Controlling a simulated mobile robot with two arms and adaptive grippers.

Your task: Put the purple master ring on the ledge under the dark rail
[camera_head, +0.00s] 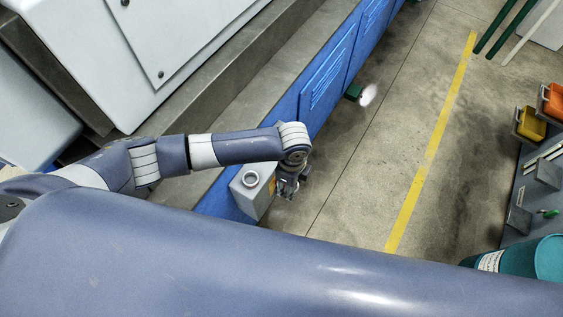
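My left arm comes in from the left and crosses the machine's edge. Its dark gripper (289,189) hangs down past the blue machine front, beside a grey box. The gripper is small and seen from above, so I cannot tell whether its fingers are open or shut, or whether they hold anything. I see no purple master ring in this view. I cannot make out the dark rail or its ledge. My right gripper is not in view. A large blue-grey part of my own body fills the bottom and hides what lies beneath it.
The grey box (246,199) with a round top piece juts from the blue machine front (327,81). Open concrete floor with a yellow line (431,146) lies to the right. A teal drum (549,257) and orange (555,101) and yellow bins (530,124) stand at the right edge.

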